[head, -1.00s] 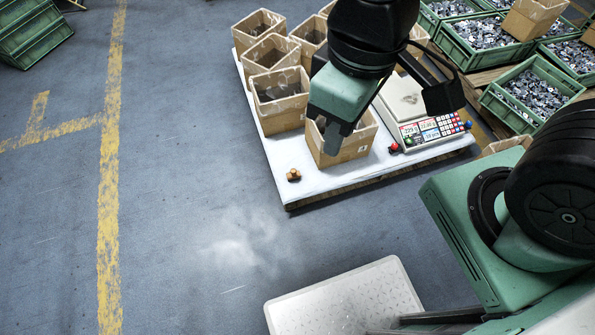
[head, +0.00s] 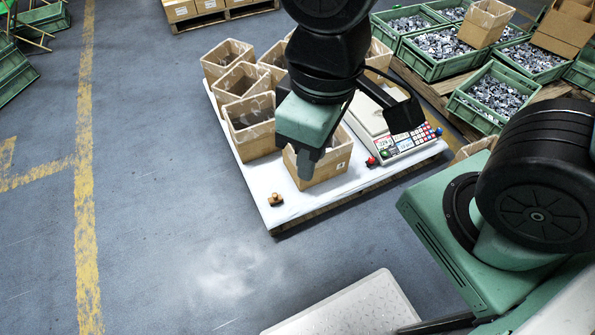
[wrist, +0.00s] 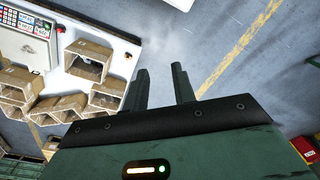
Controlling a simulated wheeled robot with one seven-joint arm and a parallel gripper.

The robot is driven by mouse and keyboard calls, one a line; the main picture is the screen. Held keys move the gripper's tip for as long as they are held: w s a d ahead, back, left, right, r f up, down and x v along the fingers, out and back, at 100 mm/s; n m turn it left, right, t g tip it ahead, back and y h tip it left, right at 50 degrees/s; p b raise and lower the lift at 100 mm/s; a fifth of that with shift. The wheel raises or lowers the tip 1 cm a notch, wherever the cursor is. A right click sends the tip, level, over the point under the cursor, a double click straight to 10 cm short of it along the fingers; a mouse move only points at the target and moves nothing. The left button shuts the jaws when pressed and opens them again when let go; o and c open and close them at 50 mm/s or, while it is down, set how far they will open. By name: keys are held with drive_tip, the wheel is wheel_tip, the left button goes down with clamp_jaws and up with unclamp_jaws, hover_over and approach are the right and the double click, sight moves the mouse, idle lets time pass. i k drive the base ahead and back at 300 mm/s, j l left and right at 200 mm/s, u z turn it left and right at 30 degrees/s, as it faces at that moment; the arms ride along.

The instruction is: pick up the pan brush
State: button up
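A small brown wooden piece, which looks like the pan brush (head: 275,199), lies on the near left corner of the white-topped platform (head: 262,222). A tiny orange-brown spot that may be the same piece shows left of the fingers in the wrist view (wrist: 128,56). My gripper (head: 304,172) points down in front of an open cardboard box (head: 328,170), to the right of the brush and apart from it. In the wrist view my gripper (wrist: 160,67) has its two fingers well apart with nothing between them.
Several open cardboard boxes (head: 250,140) stand on the platform behind the brush. A scale with a keypad (head: 405,140) is to their right. Green crates of metal parts (head: 495,97) stand at the back right. The floor left of the platform is clear.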

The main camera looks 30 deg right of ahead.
sight(276, 199)
drive_tip(key=i+j+z, duration=0.1)
drive_tip(key=j, duration=0.2)
drive_tip(key=i+j+z, duration=0.1)
drive_tip(key=i+j, duration=0.15)
drive_tip(key=i+j+z, duration=0.15)
drive_tip(key=j, duration=0.25)
drive_tip(key=i+j+z, duration=0.1)
drive_tip(key=j, duration=0.25)
drive_tip(key=i+j+z, duration=0.1)
drive_tip(key=j, duration=0.25)
drive_tip(key=i+j+z, duration=0.1)
drive_tip(key=j, duration=0.25)
